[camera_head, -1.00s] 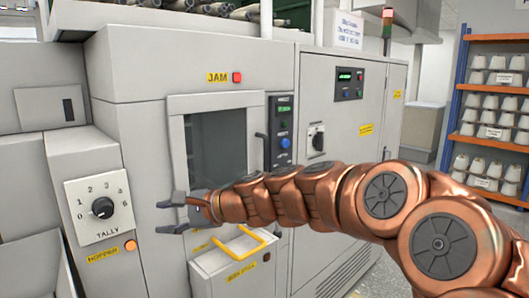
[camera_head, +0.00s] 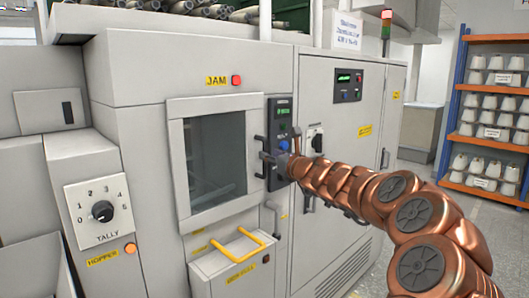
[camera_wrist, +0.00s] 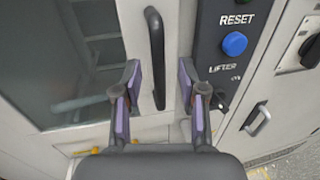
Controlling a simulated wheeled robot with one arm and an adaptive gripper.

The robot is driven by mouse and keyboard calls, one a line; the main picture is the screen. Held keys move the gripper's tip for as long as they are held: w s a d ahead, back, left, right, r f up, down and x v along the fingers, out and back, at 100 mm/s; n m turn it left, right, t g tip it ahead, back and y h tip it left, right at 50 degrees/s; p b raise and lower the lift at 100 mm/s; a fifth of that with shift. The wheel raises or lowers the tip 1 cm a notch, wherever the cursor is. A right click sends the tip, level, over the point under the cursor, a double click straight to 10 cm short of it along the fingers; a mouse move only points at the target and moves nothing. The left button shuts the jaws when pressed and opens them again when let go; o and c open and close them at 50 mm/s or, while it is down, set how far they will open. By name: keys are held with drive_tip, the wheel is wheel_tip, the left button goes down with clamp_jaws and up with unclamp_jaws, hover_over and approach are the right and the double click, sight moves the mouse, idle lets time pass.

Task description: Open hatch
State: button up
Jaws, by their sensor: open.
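The hatch (camera_head: 214,165) is a grey framed door with a dark window on the machine front, and it looks closed. Its black vertical handle (camera_wrist: 156,58) stands at the hatch's right edge in the wrist view. My gripper (camera_head: 264,147) is at that right edge in the head view and partly hides the handle there. In the wrist view my gripper (camera_wrist: 160,85) is open, with one finger on each side of the handle's lower part. I cannot tell whether either finger touches it.
A control panel with a blue RESET button (camera_wrist: 235,44) and a LIFTER switch (camera_wrist: 219,100) is just right of the handle. A bin with a yellow handle (camera_head: 238,247) juts out below the hatch. A lit JAM lamp (camera_head: 236,80) is above.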

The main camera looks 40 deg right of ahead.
drive_tip(key=shift+w+p, duration=0.3)
drive_tip(key=shift+w, duration=1.6)
clamp_jaws()
